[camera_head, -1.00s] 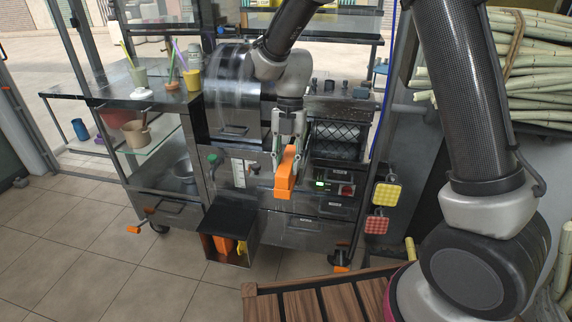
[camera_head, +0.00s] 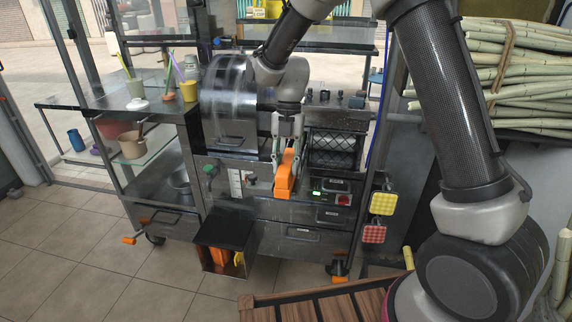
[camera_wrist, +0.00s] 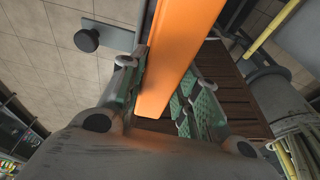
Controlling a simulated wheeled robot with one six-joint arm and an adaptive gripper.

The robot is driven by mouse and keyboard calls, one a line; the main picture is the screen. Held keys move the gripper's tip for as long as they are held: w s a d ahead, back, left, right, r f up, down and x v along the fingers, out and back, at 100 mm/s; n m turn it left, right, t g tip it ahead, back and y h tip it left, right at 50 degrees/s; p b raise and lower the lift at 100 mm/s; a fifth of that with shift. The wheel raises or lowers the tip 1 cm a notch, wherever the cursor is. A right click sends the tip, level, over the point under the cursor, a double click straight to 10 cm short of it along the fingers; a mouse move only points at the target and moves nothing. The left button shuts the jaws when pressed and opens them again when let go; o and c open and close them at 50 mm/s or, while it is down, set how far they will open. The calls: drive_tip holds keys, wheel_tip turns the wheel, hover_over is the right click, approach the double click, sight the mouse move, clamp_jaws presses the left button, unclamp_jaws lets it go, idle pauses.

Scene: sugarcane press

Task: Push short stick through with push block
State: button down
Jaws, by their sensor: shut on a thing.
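My gripper (camera_head: 287,146) is shut on the orange push block (camera_head: 286,176) in front of the steel press. The block hangs below the fingers in the head view. In the wrist view the block (camera_wrist: 178,58) lies between the green-padded fingers (camera_wrist: 158,90) and runs up out of the picture. The press (camera_head: 238,98) has a clear cover on its left part and a mesh panel on its right. I cannot make out the short stick in either view.
An open black box (camera_head: 225,243) with orange and yellow things stands low at the front. A slatted wooden crate (camera_head: 325,303) is at the bottom. Cups and a pot stand on the left shelves. Cane bundles (camera_head: 520,75) lie at the upper right. Tiled floor is free at the lower left.

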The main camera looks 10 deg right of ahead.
sight(283, 172)
drive_tip(key=shift+s+a, duration=0.3)
drive_tip(key=shift+s, duration=0.45)
drive_tip(key=shift+s+a, duration=0.25)
drive_tip(key=shift+s, duration=0.55)
drive_tip(key=shift+s+a, duration=0.3)
drive_tip(key=shift+s, duration=0.45)
wheel_tip(283, 172, up, 9)
drive_tip(key=s+a, duration=0.1)
drive_tip(key=s, duration=0.1)
drive_tip(key=shift+s, duration=0.4)
